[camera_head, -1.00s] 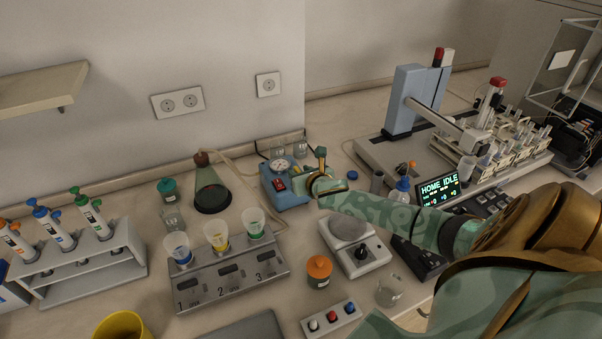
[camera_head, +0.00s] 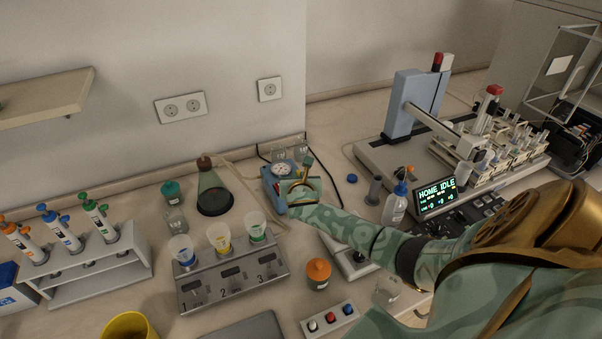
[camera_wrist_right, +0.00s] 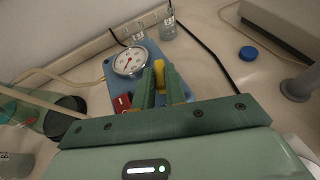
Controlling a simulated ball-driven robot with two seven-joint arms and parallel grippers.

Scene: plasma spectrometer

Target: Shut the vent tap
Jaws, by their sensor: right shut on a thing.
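The blue pump box (camera_head: 270,178) stands at the back middle of the bench, with a round white gauge (camera_head: 281,169) on top. In the right wrist view the gauge (camera_wrist_right: 129,61) and a red switch (camera_wrist_right: 122,102) show on the box. A yellow tap handle (camera_wrist_right: 160,72) stands up between my right fingers. My right gripper (camera_wrist_right: 160,77) is shut on this handle, over the box. In the head view my right gripper (camera_head: 303,172) covers part of the box and hides the handle. My left gripper is not in view.
A filter rack with three funnels (camera_head: 232,279) stands left of my right arm. A flask (camera_head: 214,195) with a hose stands behind it. An orange-capped jar (camera_head: 318,274) is in front of the arm. Small glass bottles (camera_wrist_right: 167,27) stand behind the box.

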